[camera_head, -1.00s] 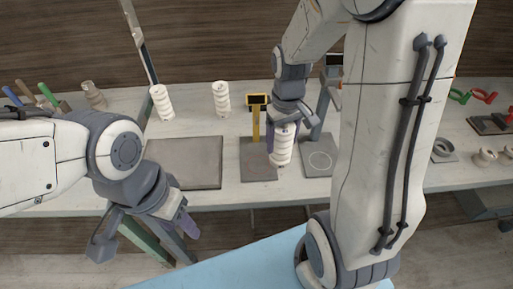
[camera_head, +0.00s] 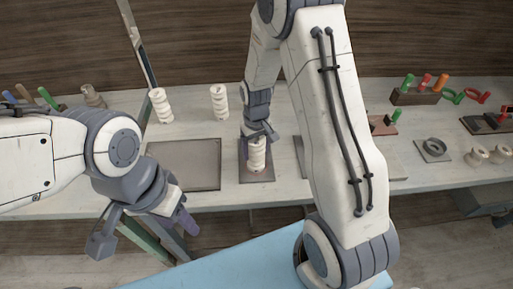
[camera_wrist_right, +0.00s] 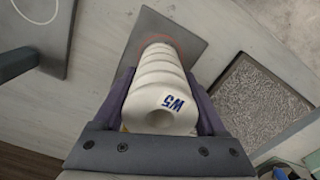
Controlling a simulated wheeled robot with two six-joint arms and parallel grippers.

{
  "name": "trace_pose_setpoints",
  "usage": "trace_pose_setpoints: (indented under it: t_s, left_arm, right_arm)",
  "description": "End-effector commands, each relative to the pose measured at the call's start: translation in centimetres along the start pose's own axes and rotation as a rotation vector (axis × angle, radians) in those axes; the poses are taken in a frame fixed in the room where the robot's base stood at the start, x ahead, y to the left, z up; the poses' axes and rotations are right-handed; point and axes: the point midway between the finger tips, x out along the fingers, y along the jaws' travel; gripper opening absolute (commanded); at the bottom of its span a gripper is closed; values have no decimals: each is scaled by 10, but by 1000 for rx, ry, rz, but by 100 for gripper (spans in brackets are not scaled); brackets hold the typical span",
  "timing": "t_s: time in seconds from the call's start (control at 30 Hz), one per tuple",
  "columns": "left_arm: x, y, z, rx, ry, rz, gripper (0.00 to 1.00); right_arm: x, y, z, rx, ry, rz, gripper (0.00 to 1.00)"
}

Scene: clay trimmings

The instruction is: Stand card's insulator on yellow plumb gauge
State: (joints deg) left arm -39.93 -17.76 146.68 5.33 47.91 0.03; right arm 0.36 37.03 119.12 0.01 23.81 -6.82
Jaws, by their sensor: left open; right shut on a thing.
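My right gripper (camera_head: 257,138) is shut on a white ribbed insulator (camera_head: 257,155). In the right wrist view this insulator (camera_wrist_right: 160,92) bears the blue mark "W5" on its near end. It is held upright over the dark base plate of the yellow plumb gauge (camera_head: 244,176), inside a reddish ring. I cannot tell whether its foot touches the plate. The plate also shows in the right wrist view (camera_wrist_right: 190,35). The gauge's yellow post is hidden behind my right arm. My left gripper (camera_head: 143,232) is open and empty, in front of the table. I cannot make out a card.
Two more white insulators stand behind, one at left (camera_head: 160,105) and one nearer the middle (camera_head: 219,103). A flat grey tray (camera_head: 184,165) lies left of the gauge. A second plate with a pale ring (camera_wrist_right: 50,30) lies on its other side. Coloured-handled tools (camera_head: 425,82) stand at the right.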

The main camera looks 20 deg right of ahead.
Motion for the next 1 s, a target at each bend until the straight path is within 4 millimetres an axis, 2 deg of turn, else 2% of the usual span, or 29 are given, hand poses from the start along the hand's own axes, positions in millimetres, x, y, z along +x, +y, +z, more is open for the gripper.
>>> trace_pose_setpoints:
  t_s: [0.23,0.27,0.3,0.33,0.57,0.7,0.83,1.0]
  left_arm:
    - [3,0,0,0,0,0,50]
    - [3,0,0,0,0,0,50]
    - [2,0,0,0,0,0,50]
    - [2,0,0,0,0,0,50]
    - [1,0,0,0,0,0,50]
    - [2,0,0,0,0,0,50]
    - [7,0,0,0,0,0,50]
    - [14,-1,1,1,0,0,50]
  right_arm:
    - [3,0,0,0,1,0,0]
    - [4,0,0,0,0,0,78]
    - [3,0,0,0,0,0,93]
    - [3,0,0,0,0,0,100]
    - [2,0,0,0,0,0,100]
    - [-7,0,-1,0,4,0,100]
    - [-29,0,-2,0,8,1,100]
    - [-68,0,-2,0,8,1,100]
